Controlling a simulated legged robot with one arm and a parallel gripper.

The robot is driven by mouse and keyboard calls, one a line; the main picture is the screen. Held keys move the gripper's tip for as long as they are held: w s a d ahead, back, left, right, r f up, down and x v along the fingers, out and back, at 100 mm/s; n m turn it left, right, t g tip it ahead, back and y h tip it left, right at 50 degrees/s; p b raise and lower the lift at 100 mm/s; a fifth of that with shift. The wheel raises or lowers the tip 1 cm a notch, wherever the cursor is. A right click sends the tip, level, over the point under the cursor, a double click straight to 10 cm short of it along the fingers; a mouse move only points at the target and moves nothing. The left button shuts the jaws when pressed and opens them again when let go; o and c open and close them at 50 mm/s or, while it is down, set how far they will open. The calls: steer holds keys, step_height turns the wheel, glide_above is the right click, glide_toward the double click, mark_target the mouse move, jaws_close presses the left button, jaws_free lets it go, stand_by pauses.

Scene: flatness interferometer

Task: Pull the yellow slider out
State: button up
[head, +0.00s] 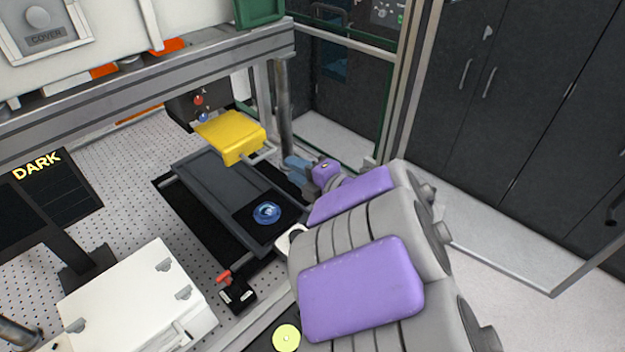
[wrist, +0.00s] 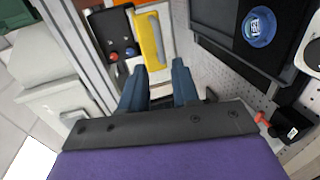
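The yellow slider (head: 228,133) is a flat block with a grey bar handle at its near right edge in the head view. It sits at the back of the bench, below the metal frame beam. In the wrist view the yellow slider (wrist: 147,44) lies just beyond my fingertips, its grey handle (wrist: 156,38) running along its right side. My gripper (wrist: 158,66) is open, with two blue fingers apart and nothing visible between them. In the head view my gripper (head: 291,166) is to the right of the slider, apart from it, partly hidden by my purple wrist.
A dark stage (head: 215,180) with a blue round disc (head: 267,212) lies in front of the slider. A dark box with red and blue knobs (head: 199,102) stands behind it. A metal post (head: 283,105) rises close by the slider. A white box (head: 140,295) stands front left.

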steer(key=shift+b+v, duration=1.65)
steer(key=shift+v, duration=0.65)
